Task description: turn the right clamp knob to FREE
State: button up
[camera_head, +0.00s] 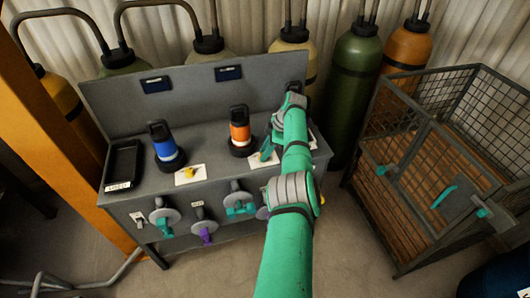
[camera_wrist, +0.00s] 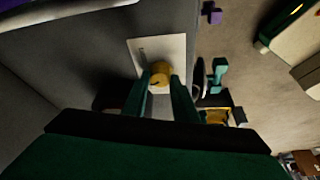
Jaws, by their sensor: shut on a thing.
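A yellow knob (camera_wrist: 160,72) on a white plate (camera_wrist: 138,45) is between my fingers in the wrist view. My gripper (camera_wrist: 160,88) is shut on this knob, with a green finger on each side. In the head view, my gripper (camera_head: 266,151) is at the white plate (camera_head: 259,162) in front of and right of the orange-topped canister. There my gripper and arm hide the knob. Another yellow knob (camera_head: 189,171) on a white plate sits further left, in front of the blue canister. The plate markings are too small to read.
The grey bench (camera_head: 120,185) carries a blue canister (camera_head: 164,148), an orange canister (camera_head: 240,132) and a black tray (camera_head: 123,165). Several valve handles line its front, including a purple one (camera_head: 206,236). Gas cylinders stand behind. A wire cage (camera_head: 440,150) stands right. Floor in front is mostly clear.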

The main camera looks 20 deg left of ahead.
dwell(0.6)
jog(key=o, duration=1.1)
jog(key=shift+r, duration=0.1)
jog(key=v, duration=1)
jog(key=shift+w+d+r, duration=0.1)
jog(key=shift+r, duration=0.15)
